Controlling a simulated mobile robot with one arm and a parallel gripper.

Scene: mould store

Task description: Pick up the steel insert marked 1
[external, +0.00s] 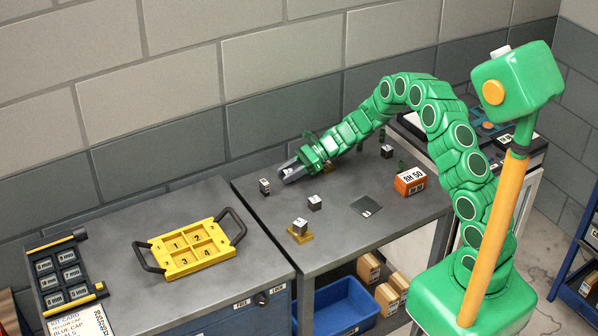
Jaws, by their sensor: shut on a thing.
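My green gripper (291,174) reaches down over the back left of the grey table (335,243). Its grey jaws are shut on a small steel insert (287,171) with a white label; the jaws hide much of it and I cannot read its number. I cannot tell whether it touches the table. Similar dark steel inserts stand nearby: one (265,187) just left of the jaws, one (315,203) in front, one (300,226) on a brass-coloured block (301,238), and one (387,152) at the back right. Their marks are too small to read surely.
An orange block (410,181) marked "2H 50" and a dark flat plate (366,206) lie on the table's right part. A yellow tray (163,258) with numbered compartments 1 to 4 and handles lies on the left bench. A dark rack (66,273) stands farther left.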

